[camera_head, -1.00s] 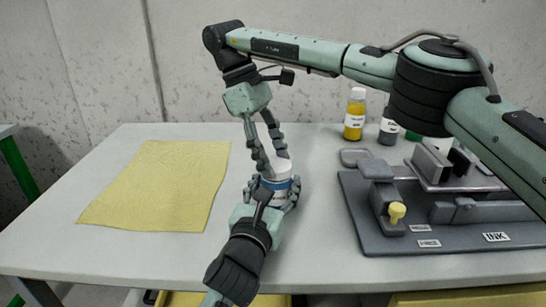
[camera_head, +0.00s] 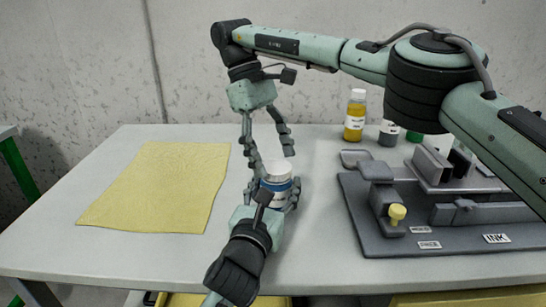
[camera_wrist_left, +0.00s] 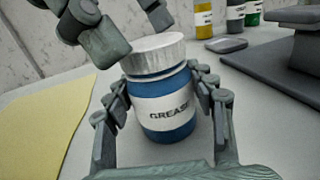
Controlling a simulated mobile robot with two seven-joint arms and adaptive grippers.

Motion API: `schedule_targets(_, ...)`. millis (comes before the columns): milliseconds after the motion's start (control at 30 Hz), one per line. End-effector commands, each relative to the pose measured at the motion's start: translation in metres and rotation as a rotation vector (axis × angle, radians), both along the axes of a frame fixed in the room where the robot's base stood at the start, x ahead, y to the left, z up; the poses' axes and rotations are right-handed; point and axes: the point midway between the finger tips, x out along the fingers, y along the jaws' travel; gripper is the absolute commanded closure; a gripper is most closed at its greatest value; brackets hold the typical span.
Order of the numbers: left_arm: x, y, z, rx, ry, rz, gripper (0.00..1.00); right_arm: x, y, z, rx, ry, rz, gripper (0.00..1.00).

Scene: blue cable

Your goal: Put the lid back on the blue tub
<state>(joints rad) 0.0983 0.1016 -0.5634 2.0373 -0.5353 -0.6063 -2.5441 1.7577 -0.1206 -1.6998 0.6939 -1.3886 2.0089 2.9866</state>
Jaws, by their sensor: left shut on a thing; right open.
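The blue tub (camera_head: 277,187) stands upright on the table, with a white label reading GREASE in the left wrist view (camera_wrist_left: 168,122). Its pale ribbed lid (camera_head: 277,167) sits on its top; it also shows in the left wrist view (camera_wrist_left: 153,52). I cannot tell whether the lid is fully seated. My left gripper (camera_head: 273,198) is shut around the tub's body from the near side. My right gripper (camera_head: 271,155) is open and points down just above the lid, its fingers spread and apart from it.
A yellow cloth (camera_head: 160,185) lies flat on the left. A dark grey fixture (camera_head: 440,215) with a yellow knob and an INK label fills the right. A yellow bottle (camera_head: 355,115) and darker bottles (camera_head: 389,133) stand behind it. The table (camera_head: 310,265) is clear in front.

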Motion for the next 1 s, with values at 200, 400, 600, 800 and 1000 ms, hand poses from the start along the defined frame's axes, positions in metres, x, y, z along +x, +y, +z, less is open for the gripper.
schedule_targets(200,0.0,0.0,-0.001,0.001,0.002,-0.001,1.0,0.0,0.0,0.031,-0.003,-0.006,0.0,0.28)
schedule_targets(400,0.0,0.0,-0.001,0.001,0.002,-0.001,1.0,0.0,0.0,0.04,0.0,-0.002,0.0,0.28)
schedule_targets(600,0.0,0.0,-0.001,0.001,0.002,-0.001,1.0,0.0,0.0,0.039,0.0,-0.001,0.0,0.32)
schedule_targets(800,0.0,0.0,-0.001,0.001,0.002,-0.001,1.0,0.0,-0.001,0.039,0.034,0.033,0.114,0.32)
schedule_targets(1000,0.0,0.0,-0.001,0.001,0.002,0.0,1.0,0.0,-0.002,0.037,0.154,0.152,0.526,0.32)
